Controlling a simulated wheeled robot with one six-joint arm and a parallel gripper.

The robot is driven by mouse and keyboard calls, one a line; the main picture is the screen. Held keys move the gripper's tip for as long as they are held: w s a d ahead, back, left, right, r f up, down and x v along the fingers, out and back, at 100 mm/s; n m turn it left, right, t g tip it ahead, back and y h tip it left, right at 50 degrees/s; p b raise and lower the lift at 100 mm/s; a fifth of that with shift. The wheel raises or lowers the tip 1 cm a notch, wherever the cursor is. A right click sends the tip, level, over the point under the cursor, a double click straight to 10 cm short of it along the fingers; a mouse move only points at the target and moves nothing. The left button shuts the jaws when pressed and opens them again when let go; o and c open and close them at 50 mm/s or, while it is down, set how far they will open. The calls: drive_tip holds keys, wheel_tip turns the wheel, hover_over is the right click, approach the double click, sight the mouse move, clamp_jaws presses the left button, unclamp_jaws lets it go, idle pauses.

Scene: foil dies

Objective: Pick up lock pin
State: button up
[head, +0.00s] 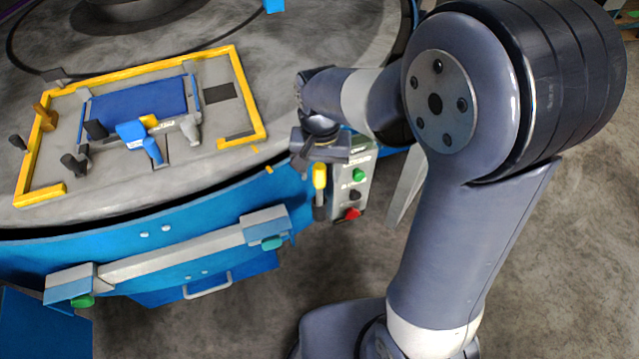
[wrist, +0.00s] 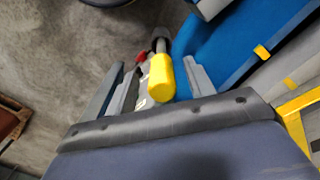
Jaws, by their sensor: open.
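The lock pin, seen as a yellow rounded handle (head: 320,176) on a dark lower part, stands upright at the blue machine's front edge, left of a control box. In the wrist view the yellow handle (wrist: 161,78) shows between the two grey fingers. My gripper (head: 306,160) is open and points down just above and beside the handle. In the wrist view my gripper (wrist: 162,75) has one finger on each side of the handle, with a gap visible on the right. I cannot tell whether the left finger touches it. The pin's lower end is partly hidden.
The control box (head: 352,190) with green, black and red buttons stands close right of the pin. A yellow-framed fixture (head: 258,118) with a blue plate and clamps lies on the grey round table. A grey bar (head: 180,250) runs along the blue front. Bare floor lies below.

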sight(319, 193)
wheel_tip(319, 193, down, 3)
drive_tip(key=shift+w+f, duration=0.1)
drive_tip(key=shift+f, duration=0.1)
drive_tip(key=shift+a, duration=0.1)
clamp_jaws()
idle(0.4)
